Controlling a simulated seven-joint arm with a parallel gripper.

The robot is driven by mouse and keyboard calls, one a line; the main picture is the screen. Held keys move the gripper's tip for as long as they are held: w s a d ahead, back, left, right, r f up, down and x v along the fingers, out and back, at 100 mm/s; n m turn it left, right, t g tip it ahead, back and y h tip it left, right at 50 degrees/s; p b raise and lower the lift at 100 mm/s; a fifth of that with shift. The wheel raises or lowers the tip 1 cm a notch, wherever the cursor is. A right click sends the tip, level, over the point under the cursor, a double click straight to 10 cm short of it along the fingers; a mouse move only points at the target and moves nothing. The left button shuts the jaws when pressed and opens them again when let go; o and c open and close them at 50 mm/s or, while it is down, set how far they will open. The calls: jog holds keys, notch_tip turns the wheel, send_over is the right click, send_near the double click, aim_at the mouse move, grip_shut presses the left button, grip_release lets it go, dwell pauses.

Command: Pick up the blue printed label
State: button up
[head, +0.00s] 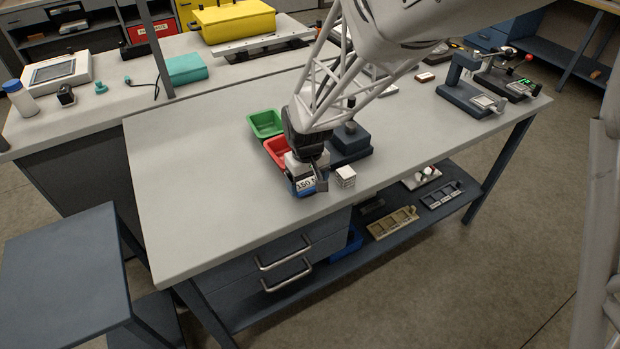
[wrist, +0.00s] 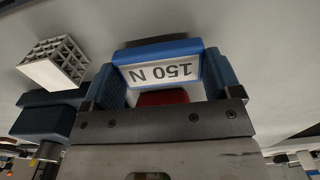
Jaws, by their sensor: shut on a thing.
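The blue printed label (head: 305,185) has a white face reading "150 N" and a blue edge. In the head view it is at the lower end of my gripper (head: 308,177), near the table's front edge. In the wrist view the label (wrist: 163,70) sits between the two dark blue fingers of my gripper (wrist: 165,72), which are shut on its sides. The print appears upside down there. Whether the label touches the table is hard to tell.
A white lattice cube (head: 345,176) stands close to the right of my gripper. A red tray (head: 276,151) and a green tray (head: 266,122) lie behind and to the left. A dark blue fixture (head: 350,148) stands behind the cube. The table's (head: 190,210) left part is clear.

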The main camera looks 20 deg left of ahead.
jog(key=shift+s+d+r, duration=0.1)
jog(key=shift+s+r, duration=0.1)
jog(key=shift+r, duration=0.75)
jog(key=s+d+r, duration=0.1)
jog(key=s+d, duration=0.7)
jog(key=s, duration=0.5)
jog(key=shift+d+r, duration=0.15)
jog(key=shift+d, duration=0.2)
jog(key=shift+w, duration=0.1)
